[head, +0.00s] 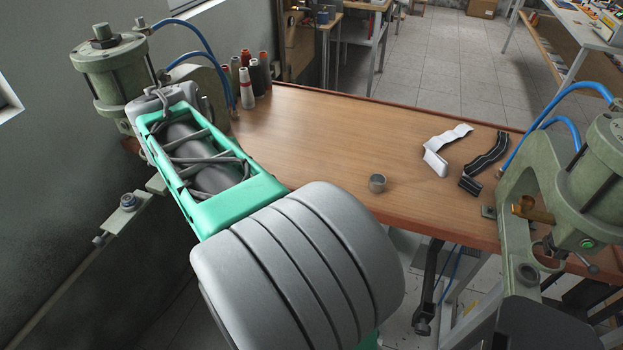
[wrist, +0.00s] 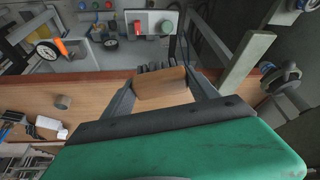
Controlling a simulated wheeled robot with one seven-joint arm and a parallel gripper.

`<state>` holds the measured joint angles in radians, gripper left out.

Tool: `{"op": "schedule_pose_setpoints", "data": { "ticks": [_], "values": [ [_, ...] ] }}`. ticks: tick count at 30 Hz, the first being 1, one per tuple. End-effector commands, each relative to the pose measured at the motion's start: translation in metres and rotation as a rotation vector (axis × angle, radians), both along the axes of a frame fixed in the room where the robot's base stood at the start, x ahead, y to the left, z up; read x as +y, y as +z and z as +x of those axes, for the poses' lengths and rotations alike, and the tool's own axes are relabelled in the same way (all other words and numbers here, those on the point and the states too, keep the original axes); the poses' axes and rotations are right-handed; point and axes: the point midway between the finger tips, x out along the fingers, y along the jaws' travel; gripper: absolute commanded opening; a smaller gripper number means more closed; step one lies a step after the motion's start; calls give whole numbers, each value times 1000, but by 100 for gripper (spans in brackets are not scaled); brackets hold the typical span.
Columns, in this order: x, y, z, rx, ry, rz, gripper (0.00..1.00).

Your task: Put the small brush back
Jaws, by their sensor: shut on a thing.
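In the wrist view, my gripper (wrist: 160,80) is shut on the small brush (wrist: 162,90), a brown wooden block gripped between the two grey fingers. What look like dark bristles show along its far edge. The brush is over or near the wooden bench top; I cannot tell how high. In the head view my arm reaches towards the left end of the bench, beside the left press, and hides the gripper and brush.
A green pneumatic press (head: 112,75) stands at the bench's left end, another (head: 598,185) at the right. Thread spools (head: 256,77) stand near the left press.

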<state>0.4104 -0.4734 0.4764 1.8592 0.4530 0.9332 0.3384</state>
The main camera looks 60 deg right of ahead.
Motion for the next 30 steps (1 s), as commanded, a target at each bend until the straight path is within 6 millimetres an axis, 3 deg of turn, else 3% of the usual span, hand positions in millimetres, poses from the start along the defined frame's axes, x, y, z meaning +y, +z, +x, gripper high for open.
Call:
{"op": "schedule_pose_setpoints", "data": {
  "ticks": [1,3,6,9,12,17,26,30],
  "values": [
    [-23,-1,-17,1,-144,0,30],
    [-50,4,-43,-1,-354,1,30],
    [-78,10,-80,0,-630,1,30],
    [-94,14,-110,1,-852,1,30],
    [-101,18,-128,-1,-986,1,30],
    [-116,13,-136,2,-1051,0,30],
    [-199,-23,-134,4,-1047,1,30],
    [-222,-55,-133,3,-1043,0,30]
  ]
}}
